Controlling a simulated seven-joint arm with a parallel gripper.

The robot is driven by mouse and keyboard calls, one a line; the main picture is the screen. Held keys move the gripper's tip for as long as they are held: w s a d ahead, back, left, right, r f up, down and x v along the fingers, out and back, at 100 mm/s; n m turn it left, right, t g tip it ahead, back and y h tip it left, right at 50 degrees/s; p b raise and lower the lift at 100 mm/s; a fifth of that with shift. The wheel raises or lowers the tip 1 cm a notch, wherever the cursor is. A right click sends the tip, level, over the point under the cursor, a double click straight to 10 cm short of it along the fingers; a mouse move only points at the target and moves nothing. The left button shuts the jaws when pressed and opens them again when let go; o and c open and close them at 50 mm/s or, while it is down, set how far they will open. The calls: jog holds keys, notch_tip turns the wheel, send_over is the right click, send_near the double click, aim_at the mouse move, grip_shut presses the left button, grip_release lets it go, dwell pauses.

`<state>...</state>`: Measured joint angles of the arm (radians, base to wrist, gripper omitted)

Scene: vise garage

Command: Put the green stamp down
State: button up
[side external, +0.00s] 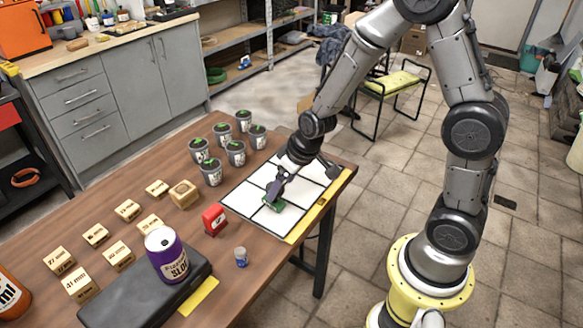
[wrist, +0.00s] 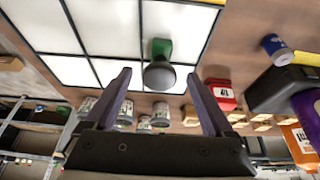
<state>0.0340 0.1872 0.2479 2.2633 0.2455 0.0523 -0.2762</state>
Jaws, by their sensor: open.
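The green stamp (side external: 279,206) rests on a white cell of the black-lined grid board (side external: 245,199), near the board's front edge. In the wrist view the green stamp (wrist: 161,48) shows its green body and a dark grey round knob. In the wrist view my gripper (wrist: 158,74) is open, with one finger on each side of the knob and a visible gap to each.
A red block (side external: 214,220) stands left of the board, and a small blue-and-white item (side external: 241,257) is nearer the front. Several dark pots (side external: 211,172) stand behind the board. Wooden stamps, a purple can (side external: 166,254) and a dark pad (side external: 120,300) occupy the table's left.

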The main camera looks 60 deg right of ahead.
jog(key=s+a+r+t, duration=0.1)
jog(key=s+r, duration=1.7)
jog(key=s, duration=0.3)
jog(key=shift+r, duration=0.4)
